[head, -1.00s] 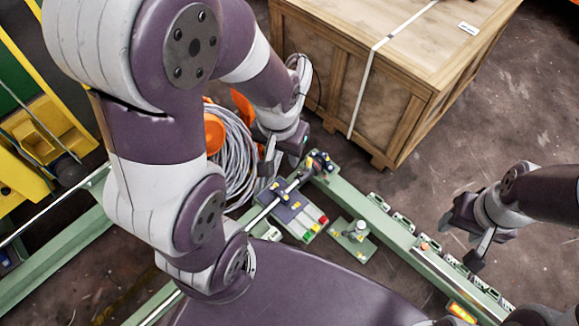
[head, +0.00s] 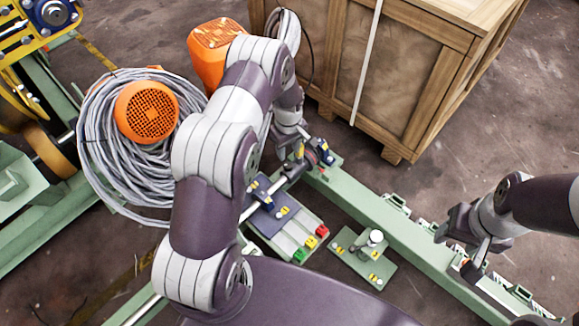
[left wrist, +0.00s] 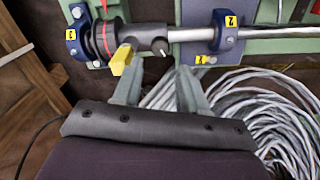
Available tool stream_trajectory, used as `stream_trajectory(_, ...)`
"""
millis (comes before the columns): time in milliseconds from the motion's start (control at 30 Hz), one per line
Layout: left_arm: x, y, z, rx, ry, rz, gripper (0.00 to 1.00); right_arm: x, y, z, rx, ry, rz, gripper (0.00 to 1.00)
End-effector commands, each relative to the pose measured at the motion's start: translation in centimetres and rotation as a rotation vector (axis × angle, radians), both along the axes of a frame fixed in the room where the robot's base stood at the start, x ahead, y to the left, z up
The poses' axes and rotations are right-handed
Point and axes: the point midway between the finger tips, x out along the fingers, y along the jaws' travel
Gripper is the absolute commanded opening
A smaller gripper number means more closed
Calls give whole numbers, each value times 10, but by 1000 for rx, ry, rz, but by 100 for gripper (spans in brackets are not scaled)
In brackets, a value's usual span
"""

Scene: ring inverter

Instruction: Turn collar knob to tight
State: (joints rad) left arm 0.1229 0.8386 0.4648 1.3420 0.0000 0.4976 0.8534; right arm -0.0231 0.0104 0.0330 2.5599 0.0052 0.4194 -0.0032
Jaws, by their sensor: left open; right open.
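In the head view the knob (head: 313,154) is partly hidden beside my left gripper (head: 284,146). My right gripper (head: 458,252) is open and empty over the green rail at right.
Blue clamps (left wrist: 226,32) hold the shaft. A block with green, yellow and red buttons (head: 310,242) and a small green plate with a post (head: 362,258) lie nearby. Coiled grey cable (head: 100,150) is left of my arm. A wooden crate (head: 400,70) stands behind.

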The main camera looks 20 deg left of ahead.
Motion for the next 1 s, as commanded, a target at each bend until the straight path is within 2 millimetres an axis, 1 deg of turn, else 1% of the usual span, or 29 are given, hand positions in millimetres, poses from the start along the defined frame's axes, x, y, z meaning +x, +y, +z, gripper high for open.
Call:
stream_trajectory(33,0,0,-22,-1,3,-1,42,0,0,-15,0,0,0,55)
stream_trajectory(100,0,0,-39,0,1,-1,42,0,0,-23,0,1,0,55)
stream_trajectory(233,0,0,-63,0,0,-2,42,0,0,-35,0,1,0,55)
stream_trajectory(300,1,0,-70,0,-1,-2,42,0,0,-38,0,1,0,55)
stream_trajectory(400,1,0,-75,0,-1,-2,42,0,0,-40,0,1,0,55)
stream_trajectory(667,1,0,-75,0,-1,-3,42,0,0,-39,0,1,0,55)
stream_trajectory(767,1,0,-75,0,-1,-3,13,0,0,-39,0,1,0,55)
stream_trajectory(800,1,0,-75,0,-1,-3,1,0,0,-39,0,1,0,55)
stream_trajectory(1000,0,0,-75,0,-1,-8,1,0,0,-38,0,1,0,55)
